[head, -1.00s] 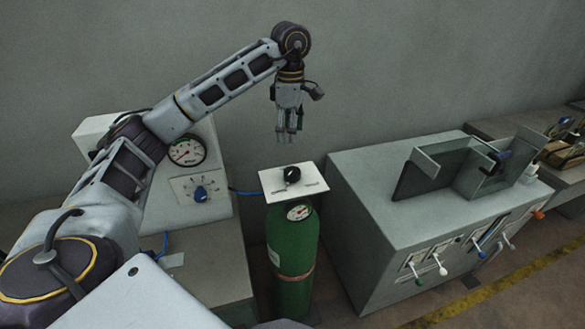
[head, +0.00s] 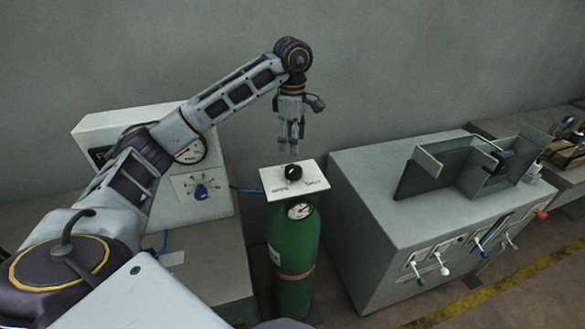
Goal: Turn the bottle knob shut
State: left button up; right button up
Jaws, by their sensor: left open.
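The green gas bottle (head: 294,250) stands upright on the floor between the two benches. A white plate (head: 315,178) tops it, with lettering at its front left and right that seems to read open and shut. The black bottle knob (head: 293,172) sits on the plate. A small gauge (head: 299,211) is just below the plate. My left gripper (head: 289,151) points down, open and empty, its fingertips just above the knob and apart from it. The knob's exact pointing direction is too small to tell. My right gripper is not in view.
A grey cabinet (head: 375,180) with several coloured levers stands close on the right. A wall is behind.

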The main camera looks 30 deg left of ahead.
pick_arm(q)
send_over(293, 168)
jog(key=shift+s+f, duration=0.2)
jog(key=shift+f, duration=2.05)
jog(key=shift+f+p, duration=0.3)
jog(key=shift+f, duration=2.45)
jog(key=c, duration=1)
